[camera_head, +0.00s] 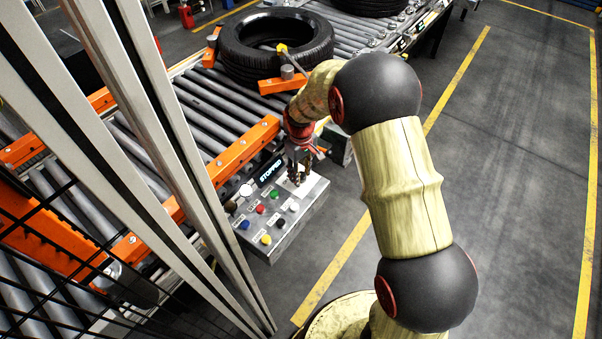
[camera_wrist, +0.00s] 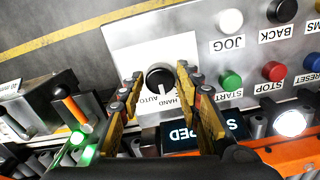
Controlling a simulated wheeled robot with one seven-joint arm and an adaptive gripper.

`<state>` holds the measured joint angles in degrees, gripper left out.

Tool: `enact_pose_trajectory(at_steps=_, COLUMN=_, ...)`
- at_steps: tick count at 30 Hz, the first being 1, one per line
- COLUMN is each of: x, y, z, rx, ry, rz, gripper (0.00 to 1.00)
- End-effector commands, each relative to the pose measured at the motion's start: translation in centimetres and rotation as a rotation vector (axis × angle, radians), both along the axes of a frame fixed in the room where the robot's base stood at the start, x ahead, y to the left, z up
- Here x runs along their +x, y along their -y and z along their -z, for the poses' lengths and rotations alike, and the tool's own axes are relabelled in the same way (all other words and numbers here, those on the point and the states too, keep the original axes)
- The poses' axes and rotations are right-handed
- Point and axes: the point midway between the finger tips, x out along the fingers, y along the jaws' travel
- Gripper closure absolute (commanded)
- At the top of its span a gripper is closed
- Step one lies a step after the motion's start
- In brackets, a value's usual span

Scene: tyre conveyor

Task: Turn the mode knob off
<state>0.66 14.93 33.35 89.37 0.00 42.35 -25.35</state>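The black round mode knob (camera_wrist: 159,75) sits on a white plate (camera_wrist: 118,40) of the control box in the wrist view. HAND and AUTO labels are beside it, seen upside down. A pale mark shows on the knob's lower side, near these labels; which one it points to is unclear. My gripper (camera_wrist: 160,74) is open, with one finger on each side of the knob and visible gaps between. How high the fingertips are above the plate is hard to tell. In the head view my gripper (camera_head: 298,175) is over the far right end of the box, hiding the knob.
The control box (camera_head: 283,244) carries several coloured buttons close by, including green START (camera_wrist: 231,81) and red STOP (camera_wrist: 273,71). A STOPPED display (camera_head: 270,170) is beside them. A roller conveyor with orange rails (camera_head: 243,150) and a tyre (camera_head: 240,65) lies behind. Floor at right is clear.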

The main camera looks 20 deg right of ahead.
Motion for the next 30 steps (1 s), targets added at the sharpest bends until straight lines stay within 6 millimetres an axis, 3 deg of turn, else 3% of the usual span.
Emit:
enact_pose_trajectory(at_steps=15, x=0.0, y=0.0, z=-0.01, rx=0.0, ry=0.0, rz=0.0, gripper=0.97)
enact_pose_trajectory(at_steps=23, x=-0.01, y=0.0, z=-0.03, rx=0.0, ry=0.0, rz=-0.025, gripper=0.97)
enact_pose_trajectory(at_steps=30, x=-0.02, y=0.01, z=-0.09, rx=0.0, ry=-0.001, rz=-0.146, gripper=0.97)
